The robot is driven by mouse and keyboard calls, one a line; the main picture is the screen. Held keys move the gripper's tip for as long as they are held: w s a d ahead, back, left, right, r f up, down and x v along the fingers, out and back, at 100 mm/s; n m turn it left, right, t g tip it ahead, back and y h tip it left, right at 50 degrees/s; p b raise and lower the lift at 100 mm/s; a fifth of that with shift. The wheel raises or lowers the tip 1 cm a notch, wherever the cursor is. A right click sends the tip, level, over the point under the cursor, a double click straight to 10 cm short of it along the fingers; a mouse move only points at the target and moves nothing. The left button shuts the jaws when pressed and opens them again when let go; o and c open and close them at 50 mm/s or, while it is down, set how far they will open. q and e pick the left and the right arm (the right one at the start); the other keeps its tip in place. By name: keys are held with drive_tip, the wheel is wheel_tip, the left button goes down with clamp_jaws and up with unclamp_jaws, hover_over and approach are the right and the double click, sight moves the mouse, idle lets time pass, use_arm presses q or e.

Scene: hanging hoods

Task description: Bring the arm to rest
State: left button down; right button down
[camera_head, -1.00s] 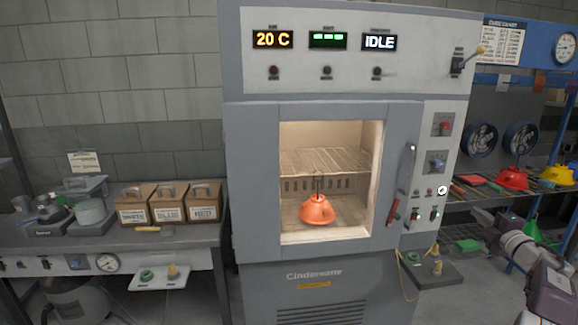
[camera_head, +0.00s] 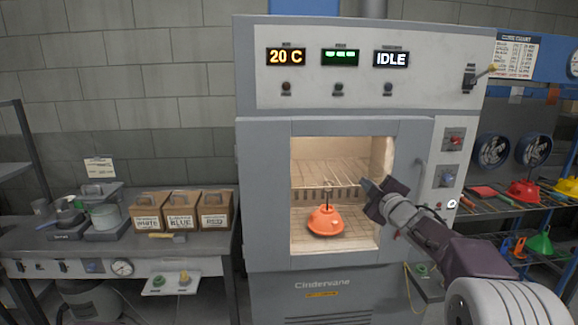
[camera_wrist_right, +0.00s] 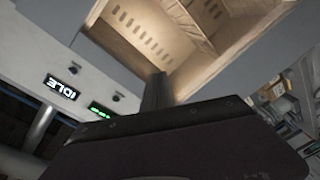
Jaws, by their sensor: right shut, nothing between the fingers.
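My right arm (camera_head: 450,250) reaches in from the lower right in the head view. My right gripper (camera_head: 368,186) is shut and empty, in front of the right side of the oven's window opening. The right wrist view shows its dark body (camera_wrist_right: 190,135) close up, with the oven interior (camera_wrist_right: 150,35) beyond. The grey oven (camera_head: 262,200) shows 20 C and IDLE on its displays. An orange hood (camera_head: 325,221) hangs from a hook inside the lit chamber, to the left of and below the gripper. My left gripper is not in view.
A bench (camera_head: 60,246) at left holds pots and boxes labelled white, blue and red (camera_head: 215,211). A rack (camera_head: 500,212) at right holds red and yellow hoods (camera_head: 524,190); a green one (camera_head: 540,243) is lower. The oven's handle and side panel (camera_head: 453,160) lie close to my right arm.

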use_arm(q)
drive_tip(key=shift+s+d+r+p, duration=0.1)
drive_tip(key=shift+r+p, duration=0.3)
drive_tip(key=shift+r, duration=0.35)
use_arm(e)
drive_tip(key=s+a+f+m+g+h, duration=0.1)
drive_tip(key=s+f+m+g, duration=0.5)
drive_tip(key=s+f, duration=1)
drive_tip(key=s+a+f+m+g+h, duration=0.1)
drive_tip(key=s+f+m+g, duration=0.6)
drive_tip(key=s+f, duration=0.9)
drive_tip(key=s+a+g, duration=0.1)
drive_tip(key=s+g, duration=0.2)
drive_tip(key=s, duration=0.4)
drive_tip(key=shift+a+f+m+h, duration=0.3)
drive_tip(key=shift+h, duration=0.1)
